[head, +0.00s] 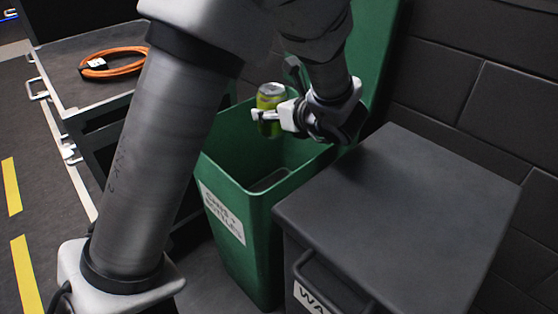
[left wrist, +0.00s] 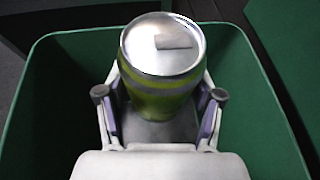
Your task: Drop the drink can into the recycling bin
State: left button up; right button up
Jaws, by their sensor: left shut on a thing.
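The drink can (head: 269,108) is yellow-green with a silver top. My left gripper (head: 264,117) is shut on it and holds it upright over the mouth of the green recycling bin (head: 240,262). The bin's lid (head: 375,65) stands open at the back. In the left wrist view the can (left wrist: 160,75) sits between the two fingers of my left gripper (left wrist: 160,100), with the bin's rim (left wrist: 85,32) around it below. Part of the can is hidden by the gripper. My right gripper is not in view.
A dark closed bin (head: 400,205) with a front handle stands right of the green bin. A dark cart (head: 75,85) with an orange cable coil (head: 115,63) on top is at the left. A block wall (head: 455,80) is behind.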

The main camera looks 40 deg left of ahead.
pick_arm(q)
jog(key=shift+f, duration=0.75)
jog(key=o, duration=0.8)
jog(key=shift+o, duration=0.2)
jog(key=shift+d+r, duration=0.1)
jog(key=v, duration=0.7)
jog(key=shift+s, duration=0.1)
